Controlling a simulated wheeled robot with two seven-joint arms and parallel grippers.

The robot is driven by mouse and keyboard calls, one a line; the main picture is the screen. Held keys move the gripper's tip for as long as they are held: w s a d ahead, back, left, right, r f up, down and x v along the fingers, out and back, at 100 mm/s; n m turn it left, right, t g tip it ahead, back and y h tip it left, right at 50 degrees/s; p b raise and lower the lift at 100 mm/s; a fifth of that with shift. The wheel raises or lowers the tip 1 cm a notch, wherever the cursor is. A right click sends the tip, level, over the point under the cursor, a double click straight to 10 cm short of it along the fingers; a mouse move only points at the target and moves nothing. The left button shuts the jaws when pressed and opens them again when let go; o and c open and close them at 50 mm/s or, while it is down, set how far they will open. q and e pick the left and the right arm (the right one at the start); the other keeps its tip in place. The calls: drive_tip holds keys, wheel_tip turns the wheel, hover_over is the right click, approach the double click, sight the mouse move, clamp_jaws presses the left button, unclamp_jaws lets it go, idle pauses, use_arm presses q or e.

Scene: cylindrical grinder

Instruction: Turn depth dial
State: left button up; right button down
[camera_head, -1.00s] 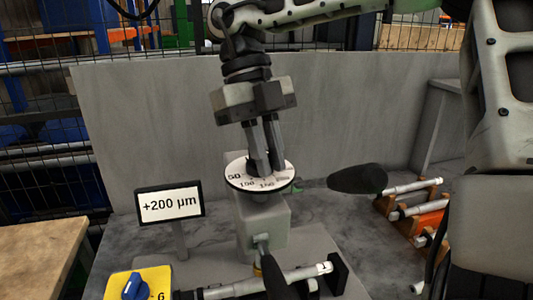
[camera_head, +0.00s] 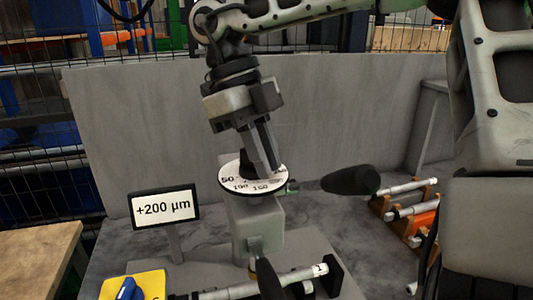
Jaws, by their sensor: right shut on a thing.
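The depth dial is a round white disc (camera_head: 234,184) with a black rim and printed numbers. It lies flat on top of a grey block (camera_head: 262,228) in the middle of the camera_head view. My right gripper (camera_head: 262,168) comes down from above, tilted, with its fingers at the dial's centre. It is shut on the dial's knob, which the fingers mostly hide. A small display (camera_head: 164,207) to the left of the block reads +200 µm. My left gripper does not show.
A black-handled lever (camera_head: 350,181) sticks out right of the dial. A yellow panel with a blue knob (camera_head: 130,289) is at front left. Metal cylinders on an orange-brown rack (camera_head: 412,212) stand at right. A grey wall (camera_head: 330,110) rises behind.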

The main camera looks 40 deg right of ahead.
drive_tip(key=shift+w, duration=0.2)
drive_tip(key=c, duration=1.4)
unclamp_jaws()
drive_tip(key=shift+w, duration=0.25)
drive_tip(key=shift+s+r, duration=0.1)
drive_tip(key=v, duration=0.7)
drive_tip(key=shift+a+r, duration=0.1)
drive_tip(key=shift+r, duration=0.05)
drive_tip(key=shift+o, duration=0.3)
